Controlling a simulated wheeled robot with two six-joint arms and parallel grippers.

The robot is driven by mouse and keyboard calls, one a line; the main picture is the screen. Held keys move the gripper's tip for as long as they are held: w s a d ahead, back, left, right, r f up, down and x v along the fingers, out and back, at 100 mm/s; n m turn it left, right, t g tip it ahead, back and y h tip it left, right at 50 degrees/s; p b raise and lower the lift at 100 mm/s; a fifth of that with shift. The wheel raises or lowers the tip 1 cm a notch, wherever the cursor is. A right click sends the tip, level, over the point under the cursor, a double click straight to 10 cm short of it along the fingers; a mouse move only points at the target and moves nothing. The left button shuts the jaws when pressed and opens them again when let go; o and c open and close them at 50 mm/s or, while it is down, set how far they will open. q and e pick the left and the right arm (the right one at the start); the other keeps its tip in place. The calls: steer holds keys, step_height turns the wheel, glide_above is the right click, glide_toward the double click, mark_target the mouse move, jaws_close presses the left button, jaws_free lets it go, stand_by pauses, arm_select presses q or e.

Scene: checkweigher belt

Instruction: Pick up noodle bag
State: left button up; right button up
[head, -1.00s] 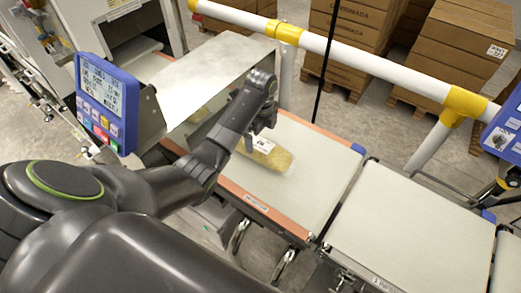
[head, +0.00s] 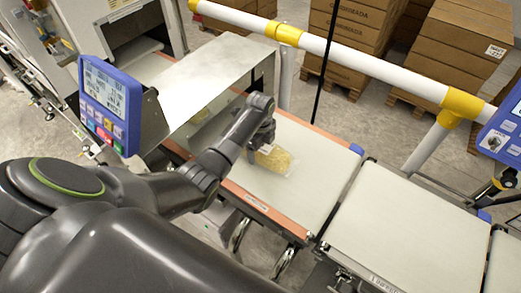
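The noodle bag (head: 275,160), a clear bag with yellow contents, lies on the pale belt (head: 312,195) just past the metal cover. My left gripper (head: 257,150) is over the bag's left end and hides part of it. Its fingers are too small and too covered by the wrist to tell whether they are open or shut, or whether they touch the bag. My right gripper is not in view.
A metal cover (head: 212,78) stands over the belt at the upper left. A white rail with yellow joints (head: 375,65) runs behind the belt. A second belt (head: 405,230) lies to the right, clear.

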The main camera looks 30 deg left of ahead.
arm_select(q)
steer(key=c, duration=0.7)
steer(key=shift+c, duration=0.9)
steer(key=shift+w+r, duration=0.1)
steer(key=shift+r, duration=0.05)
